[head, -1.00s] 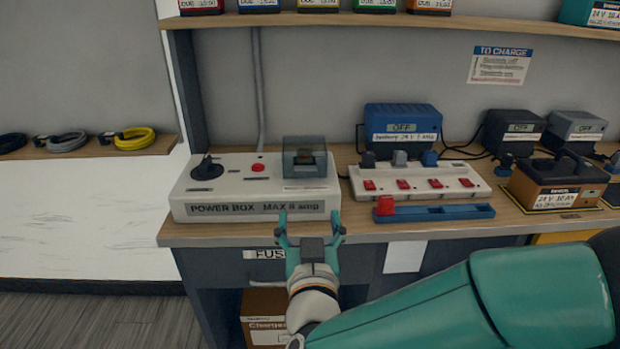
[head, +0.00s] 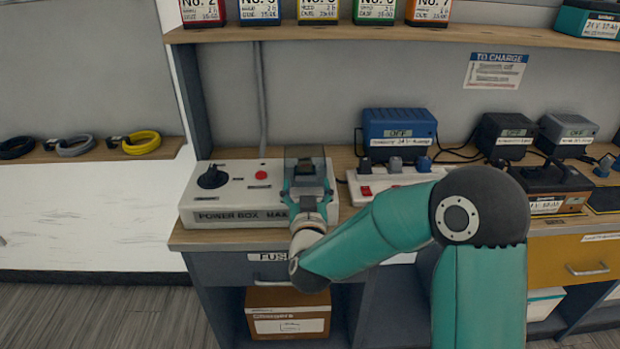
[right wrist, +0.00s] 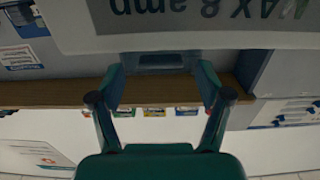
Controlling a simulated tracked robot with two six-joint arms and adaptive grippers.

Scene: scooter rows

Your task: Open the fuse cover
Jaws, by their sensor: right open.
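The power box (head: 225,210) is a white box on the bench with a black dial and a red button. The fuse cover (head: 304,152) is a smoky, see-through lid at its right end and looks closed. My right gripper (head: 308,178) is open over the box's front right, its fingers at either side of the cover's lower part. I cannot tell whether they touch it. In the right wrist view, upside down, the open fingers (right wrist: 160,75) flank a grey part that looks like the cover. My left gripper is not in view.
A white power strip (head: 365,191) with red switches stands right of the box, partly behind my right arm. Chargers, among them a blue one (head: 400,130), stand behind it. A shelf (head: 400,30) with labelled packs runs above. A cardboard box (head: 288,312) sits below the bench.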

